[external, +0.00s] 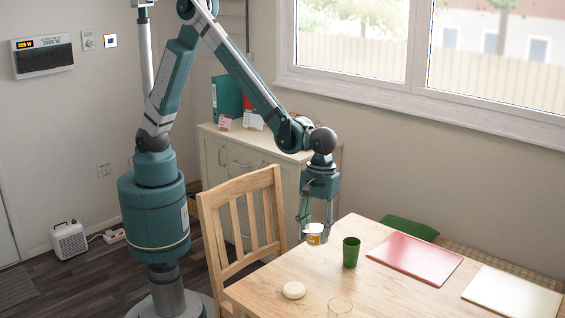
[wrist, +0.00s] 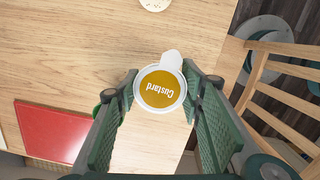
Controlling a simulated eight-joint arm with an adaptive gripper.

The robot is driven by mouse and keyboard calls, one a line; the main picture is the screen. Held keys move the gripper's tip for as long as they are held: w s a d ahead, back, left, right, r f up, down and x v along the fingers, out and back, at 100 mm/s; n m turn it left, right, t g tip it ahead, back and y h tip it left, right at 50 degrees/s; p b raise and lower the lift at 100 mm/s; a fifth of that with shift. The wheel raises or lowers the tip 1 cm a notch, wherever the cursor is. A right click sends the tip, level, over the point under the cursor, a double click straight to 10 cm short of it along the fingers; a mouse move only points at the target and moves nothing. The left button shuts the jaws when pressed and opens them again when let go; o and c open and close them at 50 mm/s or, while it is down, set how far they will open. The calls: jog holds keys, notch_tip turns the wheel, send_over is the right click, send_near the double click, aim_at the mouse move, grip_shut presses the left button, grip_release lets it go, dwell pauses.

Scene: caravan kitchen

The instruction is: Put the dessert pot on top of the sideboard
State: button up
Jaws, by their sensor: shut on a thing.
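The dessert pot (external: 314,235) is a small white pot with a yellow band. My gripper (external: 315,228) is shut on the pot, one finger on each side, at the table's corner near the chair. I cannot tell whether the pot touches the table. The sideboard (external: 215,150) is cream with doors and stands against the back wall, behind the chair. My arm crosses in front of it and hides part of its top.
The wooden table (external: 260,292) holds a green cup (external: 351,252), a round cream item (external: 294,290), a clear glass (external: 340,307), a red mat (external: 415,258) and a cream mat (external: 512,293). A wooden chair (external: 243,187) stands between table and sideboard.

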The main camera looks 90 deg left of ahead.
dwell(0.3)
